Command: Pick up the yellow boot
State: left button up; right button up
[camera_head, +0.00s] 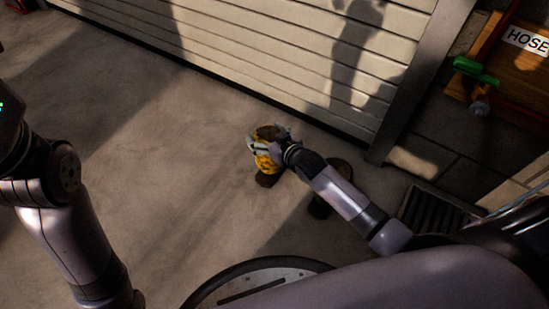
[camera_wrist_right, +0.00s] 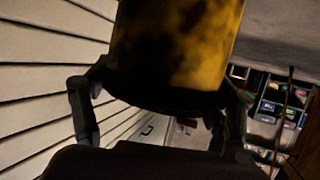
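The yellow boot (camera_head: 263,161), with dark patches and a dark toe, is near the garage door in the head view. My right gripper (camera_head: 268,143) has its fingers on both sides of the boot's upper part. In the right wrist view the yellow boot (camera_wrist_right: 185,45) fills the space between the fingers (camera_wrist_right: 165,85), which appear to press on its sides. I cannot tell whether the boot touches the floor. My left arm is at the left edge of the head view, and its gripper is out of view.
A dark boot-like object (camera_head: 320,206) stands partly hidden behind my right arm. The slatted garage door (camera_head: 270,50) is close behind. A floor grate (camera_head: 432,212) and a wooden hose board (camera_head: 510,65) are at the right. The floor to the left (camera_head: 150,150) is clear.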

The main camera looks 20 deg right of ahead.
jog(key=c, duration=1.6)
jog(key=shift+r, duration=0.15)
